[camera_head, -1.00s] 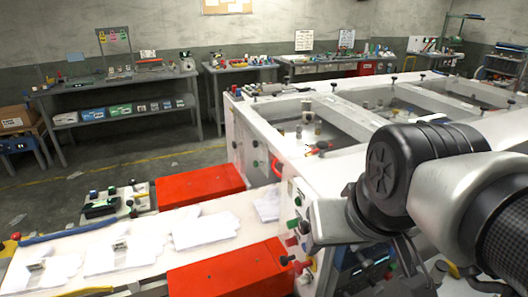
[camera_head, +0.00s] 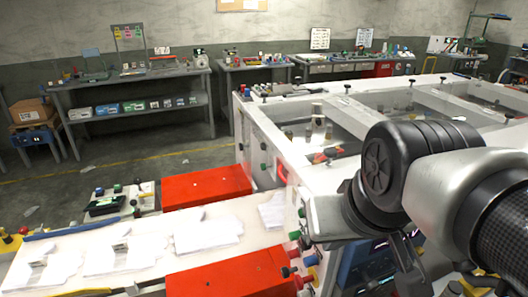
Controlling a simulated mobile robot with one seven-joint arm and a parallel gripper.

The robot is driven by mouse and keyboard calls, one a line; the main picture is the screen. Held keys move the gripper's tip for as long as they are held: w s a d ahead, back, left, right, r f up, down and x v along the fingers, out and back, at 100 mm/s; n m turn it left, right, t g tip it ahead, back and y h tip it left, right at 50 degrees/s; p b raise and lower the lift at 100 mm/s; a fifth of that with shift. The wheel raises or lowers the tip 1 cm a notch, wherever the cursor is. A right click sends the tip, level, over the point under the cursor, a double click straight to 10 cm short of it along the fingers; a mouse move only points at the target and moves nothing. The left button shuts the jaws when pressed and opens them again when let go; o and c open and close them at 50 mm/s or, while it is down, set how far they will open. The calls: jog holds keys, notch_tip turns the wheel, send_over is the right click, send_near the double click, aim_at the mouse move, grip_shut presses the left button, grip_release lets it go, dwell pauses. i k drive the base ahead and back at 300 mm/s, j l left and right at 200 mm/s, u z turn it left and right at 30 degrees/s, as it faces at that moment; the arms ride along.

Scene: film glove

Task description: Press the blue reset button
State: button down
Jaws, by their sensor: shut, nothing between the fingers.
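A small blue button-like part (camera_head: 310,261) shows on the near end of the white machine (camera_head: 262,140), low and left of my arm. It sits among red, green and dark knobs. No label on it is readable, so I cannot tell whether it is the reset button. My gripper (camera_head: 408,262) hangs below my wrist, right of the blue part and apart from it in the picture. Its dark fingers are small and partly hidden by my wrist. They look shut and hold nothing. My arm covers part of the machine's near end.
A white conveyor table (camera_head: 150,265) with flat white gloves runs along the front left. Two red boxes (camera_head: 205,188) (camera_head: 230,275) stand beside the machine. Workbenches (camera_head: 140,80) line the back wall. Grey floor (camera_head: 70,185) is open at the left.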

aim_at(310, 261)
jog(key=k+l+u, duration=0.1)
jog(key=u, duration=0.25)
jog(key=k+u, duration=0.2)
jog(key=u, duration=0.15)
jog(key=k+u, duration=0.15)
jog(key=u, duration=0.2)
